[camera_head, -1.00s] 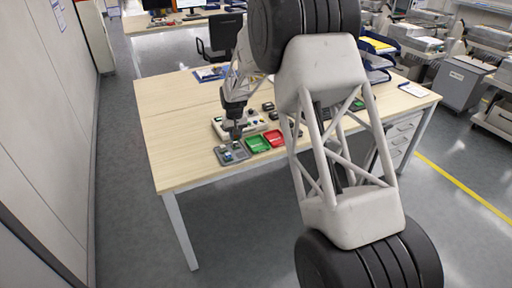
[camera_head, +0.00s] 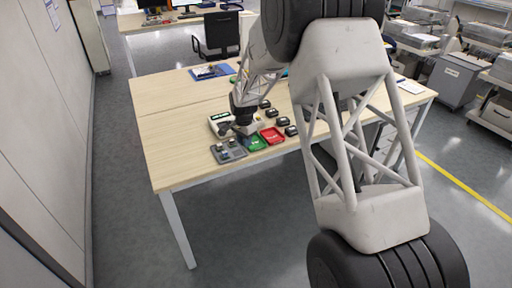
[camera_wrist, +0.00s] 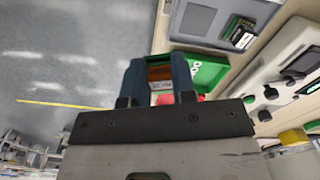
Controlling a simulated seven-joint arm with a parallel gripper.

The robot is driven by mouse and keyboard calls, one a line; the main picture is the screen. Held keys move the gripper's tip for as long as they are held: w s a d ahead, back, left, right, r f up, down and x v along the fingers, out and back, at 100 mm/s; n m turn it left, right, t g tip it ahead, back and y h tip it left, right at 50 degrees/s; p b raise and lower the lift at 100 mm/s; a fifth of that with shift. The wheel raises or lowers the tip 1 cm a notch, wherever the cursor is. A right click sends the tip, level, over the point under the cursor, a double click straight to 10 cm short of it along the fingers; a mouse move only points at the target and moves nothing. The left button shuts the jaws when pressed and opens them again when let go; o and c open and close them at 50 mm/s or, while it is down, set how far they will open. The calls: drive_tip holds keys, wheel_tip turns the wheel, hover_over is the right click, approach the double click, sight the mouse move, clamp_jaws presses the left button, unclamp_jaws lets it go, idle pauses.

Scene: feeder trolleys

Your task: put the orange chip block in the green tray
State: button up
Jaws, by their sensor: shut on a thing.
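My gripper (camera_wrist: 160,80) is shut on the orange chip block (camera_wrist: 160,74), which shows between the two dark blue fingers in the wrist view. The green tray (camera_wrist: 210,70) lies just beyond and to the right of the fingers there, partly hidden by them. In the head view the green tray (camera_head: 256,143) is on the near part of the table, between a grey tray and a red tray. My gripper (camera_head: 232,130) is low over the table near the grey and green trays. The block cannot be made out in the head view.
The grey tray (camera_head: 229,151) holds small parts and sits left of the green tray. The red tray (camera_head: 272,136) is at its right. A pale device (camera_head: 219,121) stands behind, with several dark small items to the right. The table's left side is bare.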

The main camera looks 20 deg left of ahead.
drive_tip(key=s+d+f+m, duration=0.2)
drive_tip(key=d+m, duration=0.6)
drive_tip(key=m, duration=0.9)
drive_tip(key=shift+s+d+m, duration=0.35)
drive_tip(key=shift+s+m, duration=0.05)
drive_tip(key=shift+s, duration=0.55)
drive_tip(key=shift+w, duration=0.1)
hover_over(254, 145)
drive_tip(key=shift+f, duration=0.7)
drive_tip(key=shift+f, duration=1.75)
drive_tip(key=shift+f, duration=0.1)
